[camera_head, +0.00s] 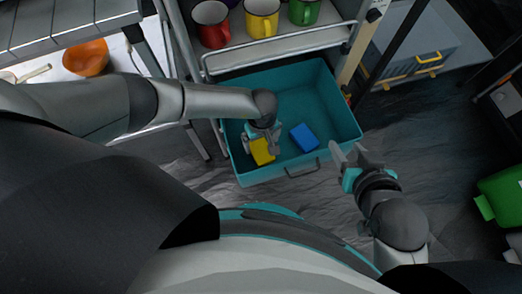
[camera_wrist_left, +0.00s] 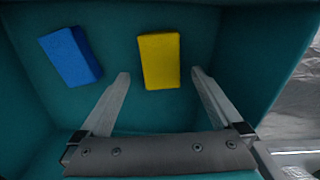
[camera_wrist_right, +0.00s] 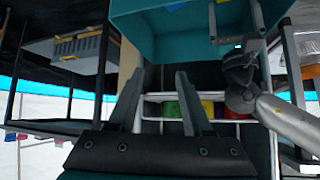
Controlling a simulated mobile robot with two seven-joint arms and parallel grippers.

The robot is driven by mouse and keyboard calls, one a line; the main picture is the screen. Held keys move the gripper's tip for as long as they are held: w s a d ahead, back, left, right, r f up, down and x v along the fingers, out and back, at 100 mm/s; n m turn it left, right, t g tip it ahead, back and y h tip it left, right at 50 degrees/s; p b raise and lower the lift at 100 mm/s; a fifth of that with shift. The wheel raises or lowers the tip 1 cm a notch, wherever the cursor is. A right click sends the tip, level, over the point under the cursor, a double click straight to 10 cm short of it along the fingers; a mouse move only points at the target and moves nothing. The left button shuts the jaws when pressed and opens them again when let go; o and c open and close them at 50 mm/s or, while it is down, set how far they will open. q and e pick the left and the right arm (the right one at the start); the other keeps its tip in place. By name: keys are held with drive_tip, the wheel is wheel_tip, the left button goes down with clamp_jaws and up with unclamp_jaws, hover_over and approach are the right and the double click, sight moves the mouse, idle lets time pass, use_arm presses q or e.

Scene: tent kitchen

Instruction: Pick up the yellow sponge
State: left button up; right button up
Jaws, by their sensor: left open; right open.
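The yellow sponge (camera_head: 262,152) lies in the teal bin, near its front left. In the left wrist view the yellow sponge (camera_wrist_left: 159,61) lies on the bin floor, beyond and between my left fingertips. My left gripper (camera_head: 264,147) is inside the bin over the sponge, open and empty; in its wrist view the fingers (camera_wrist_left: 160,82) stand apart on either side. A blue sponge (camera_head: 304,138) lies to the right of the yellow one, and shows at the upper left of the left wrist view (camera_wrist_left: 70,56). My right gripper (camera_head: 354,158) is open and empty, outside the bin's right front corner.
The teal bin (camera_head: 340,112) has raised walls and a front handle. A shelf (camera_head: 282,42) behind it holds red, yellow and green mugs. A green container (camera_head: 502,196) stands at the right edge. An orange bowl (camera_head: 86,57) is at the upper left.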

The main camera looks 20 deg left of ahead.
sight(261, 149)
use_arm(q)
drive_tip(key=shift+f+b, duration=0.6)
drive_tip(key=shift+f, duration=0.2)
drive_tip(key=shift+a+f+b, duration=0.1)
drive_tip(key=shift+f+b, duration=0.3)
drive_tip(key=shift+f, duration=0.1)
drive_tip(key=shift+f+b, duration=0.5)
drive_tip(key=shift+f, duration=0.2)
drive_tip(key=shift+f+b, duration=0.45)
drive_tip(key=shift+f, duration=0.2)
use_arm(e)
drive_tip(key=a+r+t+y, duration=0.3)
drive_tip(key=a+t, duration=0.2)
drive_tip(key=t, duration=0.2)
drive_tip(key=shift+a+r+m, duration=0.2)
drive_tip(key=shift+a+m, duration=0.15)
drive_tip(key=shift+m, duration=0.05)
use_arm(q)
drive_tip(key=c, duration=1.2)
use_arm(e)
drive_tip(key=shift+w, duration=0.1)
use_arm(q)
drive_tip(key=shift+r, duration=0.15)
